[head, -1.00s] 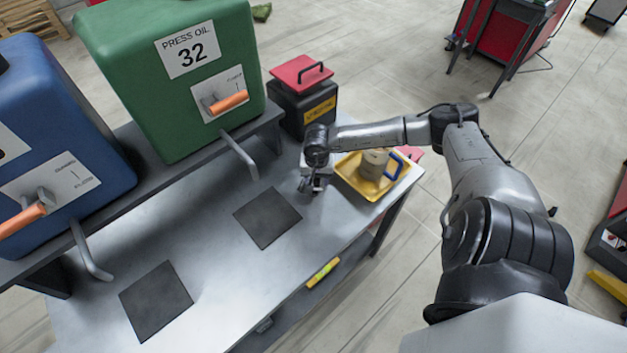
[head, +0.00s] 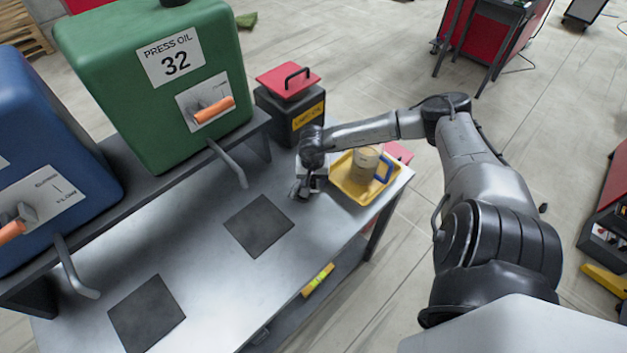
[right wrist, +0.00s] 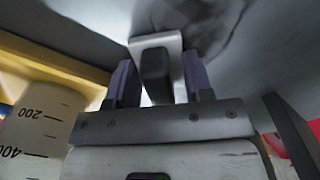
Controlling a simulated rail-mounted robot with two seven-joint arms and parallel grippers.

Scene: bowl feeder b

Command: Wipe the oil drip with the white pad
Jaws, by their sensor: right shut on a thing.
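My right gripper (right wrist: 162,85) is shut on the black handle (right wrist: 155,75) of the white pad (right wrist: 165,42) in the right wrist view. The pad's white plate shows beyond the handle, close to or on the grey metal bench top. A dark smear, likely the oil drip (right wrist: 215,22), lies just right of the pad. In the head view my right gripper (head: 300,190) is low over the bench (head: 215,275), between the dark square mat and the yellow tray. The pad and drip cannot be made out clearly there. My left gripper is not in view.
The yellow tray (head: 352,193) holding a measuring jug (head: 364,163) with a blue handle stands right of my gripper. A black can (head: 292,118) with a red lid stands behind. Green (head: 150,115) and blue oil tanks (head: 60,150) line the back. Dark mats (head: 258,226) lie left.

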